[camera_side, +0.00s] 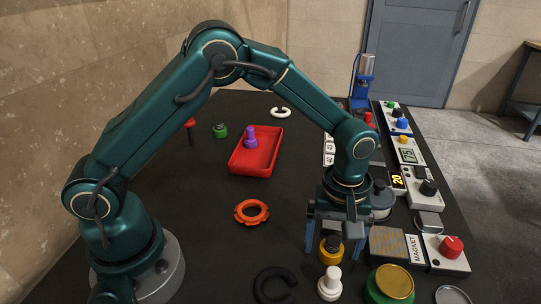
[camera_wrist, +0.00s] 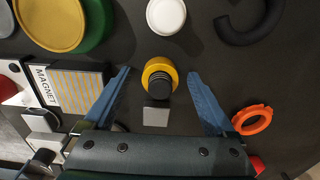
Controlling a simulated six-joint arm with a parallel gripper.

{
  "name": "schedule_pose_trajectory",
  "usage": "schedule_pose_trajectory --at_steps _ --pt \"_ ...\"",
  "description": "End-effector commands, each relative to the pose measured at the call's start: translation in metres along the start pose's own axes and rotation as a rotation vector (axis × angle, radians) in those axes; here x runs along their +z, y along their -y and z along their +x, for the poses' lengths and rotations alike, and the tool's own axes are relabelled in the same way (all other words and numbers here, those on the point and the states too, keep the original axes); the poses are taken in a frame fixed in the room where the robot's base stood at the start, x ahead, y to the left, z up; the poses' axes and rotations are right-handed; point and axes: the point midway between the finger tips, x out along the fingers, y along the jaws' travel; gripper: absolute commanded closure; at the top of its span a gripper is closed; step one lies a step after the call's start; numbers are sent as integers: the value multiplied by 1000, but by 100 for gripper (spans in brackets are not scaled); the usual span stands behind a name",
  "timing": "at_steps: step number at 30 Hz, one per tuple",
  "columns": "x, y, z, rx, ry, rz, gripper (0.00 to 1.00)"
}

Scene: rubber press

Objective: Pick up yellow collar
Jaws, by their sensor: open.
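The yellow collar (camera_side: 330,250) stands on the dark table below my gripper in the side view. In the wrist view the yellow collar (camera_wrist: 158,73) shows as a yellow ring with a dark ribbed middle part rising from it. My gripper (camera_wrist: 158,82) is open, with one blue finger on each side of the collar and a gap on both sides. In the side view my gripper (camera_side: 333,248) points down, its fingers spread left and right of the collar. No contact shows.
Close by stand a white knobbed piece (camera_side: 330,282), a black open ring (camera_side: 274,284) and a green container with a yellow top (camera_side: 391,284). The magnet panel (camera_side: 400,244) is to the right. An orange ring (camera_side: 251,212) and a red tray (camera_side: 257,152) lie further left.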

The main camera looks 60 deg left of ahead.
Motion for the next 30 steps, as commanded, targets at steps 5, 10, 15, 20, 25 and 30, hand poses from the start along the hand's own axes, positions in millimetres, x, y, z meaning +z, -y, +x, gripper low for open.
schedule_pose_trajectory --at_steps 5,10,15,20,25,30 --pt "0 0 0 0 0 0 41" --pt "0 0 0 0 0 0 100" --pt "0 0 -1 1 0 0 100" --pt "0 0 -3 2 -1 0 100" --pt "0 -1 -17 4 -2 0 100" --pt "-3 2 -46 5 -3 -3 100"
